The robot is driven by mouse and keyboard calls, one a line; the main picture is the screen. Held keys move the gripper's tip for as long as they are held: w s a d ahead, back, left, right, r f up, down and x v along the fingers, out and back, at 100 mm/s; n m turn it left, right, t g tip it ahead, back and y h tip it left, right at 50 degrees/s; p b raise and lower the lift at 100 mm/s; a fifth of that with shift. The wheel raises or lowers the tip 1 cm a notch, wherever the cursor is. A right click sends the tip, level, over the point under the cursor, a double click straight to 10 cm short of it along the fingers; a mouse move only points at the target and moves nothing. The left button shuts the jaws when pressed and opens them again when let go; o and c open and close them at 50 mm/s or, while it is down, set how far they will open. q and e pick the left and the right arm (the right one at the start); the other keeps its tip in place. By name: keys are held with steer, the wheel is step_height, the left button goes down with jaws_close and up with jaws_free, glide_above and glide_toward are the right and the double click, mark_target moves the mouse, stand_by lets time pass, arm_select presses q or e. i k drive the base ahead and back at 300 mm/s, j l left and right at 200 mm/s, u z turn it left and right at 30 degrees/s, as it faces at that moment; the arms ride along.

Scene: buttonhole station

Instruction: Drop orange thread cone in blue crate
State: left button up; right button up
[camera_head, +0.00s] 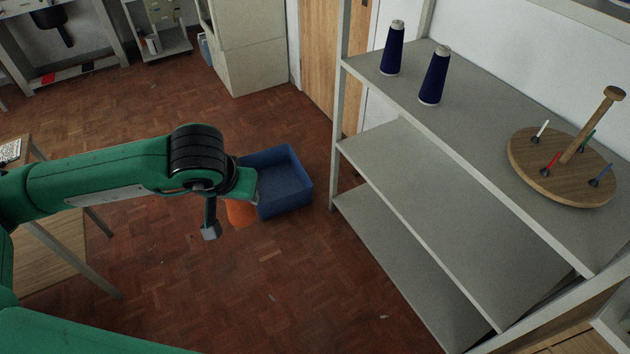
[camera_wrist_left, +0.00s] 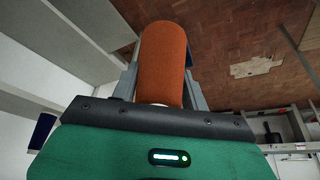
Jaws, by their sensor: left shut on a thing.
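The orange thread cone (camera_head: 241,213) is held in my left gripper (camera_head: 236,210), partly hidden by the wrist. In the left wrist view the cone (camera_wrist_left: 163,60) sits between the two grey fingers of my left gripper (camera_wrist_left: 163,92), which are shut on it. The blue crate (camera_head: 300,192) stands on the floor beside the shelf. In the head view the cone overlaps the crate's left front side; I cannot tell how high above the floor it is. The visible part of the crate's inside looks empty. My right gripper is not in view.
A grey shelf rack (camera_head: 390,155) stands right of the crate. Two dark blue cones (camera_head: 392,48) and a round wooden peg stand (camera_head: 560,165) are on its top. A wooden table (camera_head: 60,255) is at left. The parquet floor (camera_head: 260,290) in front is clear.

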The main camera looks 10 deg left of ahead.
mark_target(262, 197)
steer(key=i+j+z, duration=0.2)
steer(key=z, duration=0.15)
steer(key=i+j+z, duration=0.1)
steer(key=j+z, duration=0.2)
steer(key=j, duration=0.15)
steer(key=i+j+z, duration=0.1)
steer(key=j+z, duration=0.85)
steer(key=j, duration=2)
steer(key=k, duration=0.05)
